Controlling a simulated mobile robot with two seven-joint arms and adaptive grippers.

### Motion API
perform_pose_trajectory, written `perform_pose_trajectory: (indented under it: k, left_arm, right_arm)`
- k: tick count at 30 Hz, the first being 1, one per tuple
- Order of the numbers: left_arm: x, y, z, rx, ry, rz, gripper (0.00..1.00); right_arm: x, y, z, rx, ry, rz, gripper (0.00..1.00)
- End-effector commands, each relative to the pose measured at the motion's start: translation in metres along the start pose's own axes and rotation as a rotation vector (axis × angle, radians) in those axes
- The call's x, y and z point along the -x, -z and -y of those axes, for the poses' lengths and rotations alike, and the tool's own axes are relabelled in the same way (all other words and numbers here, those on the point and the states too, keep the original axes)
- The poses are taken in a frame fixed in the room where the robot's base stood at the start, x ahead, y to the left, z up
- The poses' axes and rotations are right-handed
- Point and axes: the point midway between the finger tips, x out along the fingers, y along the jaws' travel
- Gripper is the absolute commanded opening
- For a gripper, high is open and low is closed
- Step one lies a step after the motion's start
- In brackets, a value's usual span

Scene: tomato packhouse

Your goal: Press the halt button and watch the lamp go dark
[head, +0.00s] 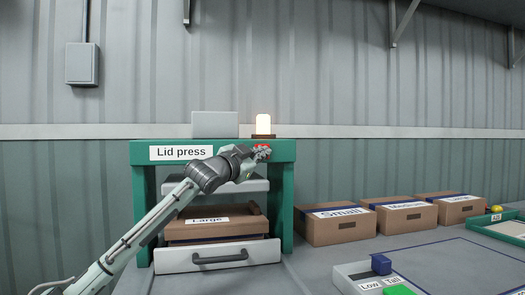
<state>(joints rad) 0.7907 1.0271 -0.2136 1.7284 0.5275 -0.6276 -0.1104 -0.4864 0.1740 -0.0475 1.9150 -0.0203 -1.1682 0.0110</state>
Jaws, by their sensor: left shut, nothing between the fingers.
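The lid press (210,132) is a green frame with a white label, standing at the left of the bench. The red halt button (267,150) is on the right part of its top beam, partly hidden by my gripper. The lamp (263,124) on top of the press glows a warm white-orange. My left gripper (260,152) is shut and empty, with its fingertips right at the button. I cannot tell whether they touch it or press it in. My right gripper is not in view.
A carton marked Large (217,225) sits inside the press above a drawer (212,257). Cartons marked Small (330,230) and Medium (402,218) and another carton (452,209) line the wall. A scale-like box (350,283) and a green tray (490,228) are at the right.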

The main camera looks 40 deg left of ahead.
Motion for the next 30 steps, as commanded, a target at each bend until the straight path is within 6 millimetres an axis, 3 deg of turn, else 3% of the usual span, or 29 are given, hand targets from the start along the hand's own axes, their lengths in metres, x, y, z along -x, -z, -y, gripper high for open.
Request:
perform_pose_trajectory:
  k: [30]
  left_arm:
    - [-0.006, -0.0045, 0.0038, 0.0, -0.001, 0.001, 0.0]
  right_arm:
    - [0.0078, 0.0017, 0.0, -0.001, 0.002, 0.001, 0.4]
